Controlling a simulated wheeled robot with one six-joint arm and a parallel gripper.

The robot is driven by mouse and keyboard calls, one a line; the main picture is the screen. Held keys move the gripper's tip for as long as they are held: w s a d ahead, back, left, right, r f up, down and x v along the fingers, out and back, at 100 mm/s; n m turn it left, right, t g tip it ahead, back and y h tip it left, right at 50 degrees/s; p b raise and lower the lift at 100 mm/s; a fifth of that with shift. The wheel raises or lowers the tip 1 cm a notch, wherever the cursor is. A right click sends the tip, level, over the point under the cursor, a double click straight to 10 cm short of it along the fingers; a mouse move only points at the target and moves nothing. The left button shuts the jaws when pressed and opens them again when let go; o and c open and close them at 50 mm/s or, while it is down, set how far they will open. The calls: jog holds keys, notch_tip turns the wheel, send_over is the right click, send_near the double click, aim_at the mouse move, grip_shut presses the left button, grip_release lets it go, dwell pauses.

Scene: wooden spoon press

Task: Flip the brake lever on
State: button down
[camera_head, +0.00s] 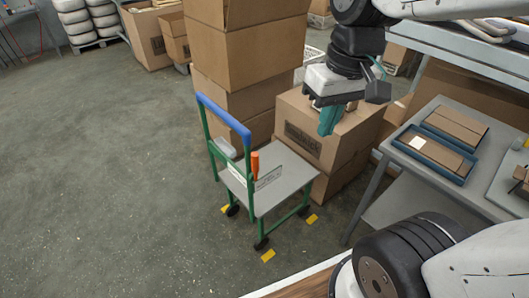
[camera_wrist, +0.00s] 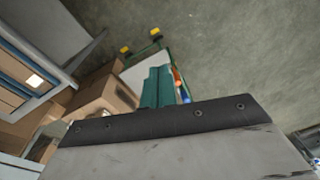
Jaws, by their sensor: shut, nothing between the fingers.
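A small cart with a green frame, a blue handle bar and a grey deck (camera_head: 290,190) stands on the floor near the centre of the head view. An orange upright handle (camera_head: 255,164), which looks like the brake lever, rises from the deck. My gripper (camera_head: 326,125) is shut and empty, with teal fingers pointing down, above and to the right of the cart, apart from the lever. In the wrist view my gripper (camera_wrist: 158,86) covers much of the cart. A sliver of orange (camera_wrist: 177,77) and some blue show just right of the fingers.
Stacked cardboard boxes (camera_head: 245,55) stand behind the cart, and another box (camera_head: 345,160) stands behind and below my gripper. A grey table (camera_head: 405,175) with blue trays is at the right. Yellow floor marks (camera_head: 268,255) lie around the cart wheels. The floor at left is clear.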

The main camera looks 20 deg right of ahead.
aim_at(254, 167)
jog(key=w+d+f+y, duration=0.1)
jog(key=w+d+f, duration=0.1)
jog(key=w+f, duration=0.7)
jog(key=w+d+f+g+y, duration=0.1)
jog(key=w+d+f+y, duration=0.1)
jog(key=w+f, duration=0.8)
jog(key=w+d, duration=0.1)
jog(key=w, duration=0.4)
jog(key=shift+w+d+n, duration=0.15)
jog(key=shift+w+n, duration=0.25)
jog(key=shift+f, duration=0.1)
jog(key=a+f, duration=0.7)
jog(key=f, duration=0.2)
jog(key=shift+s+a, duration=0.35)
jog(key=shift+s, duration=0.1)
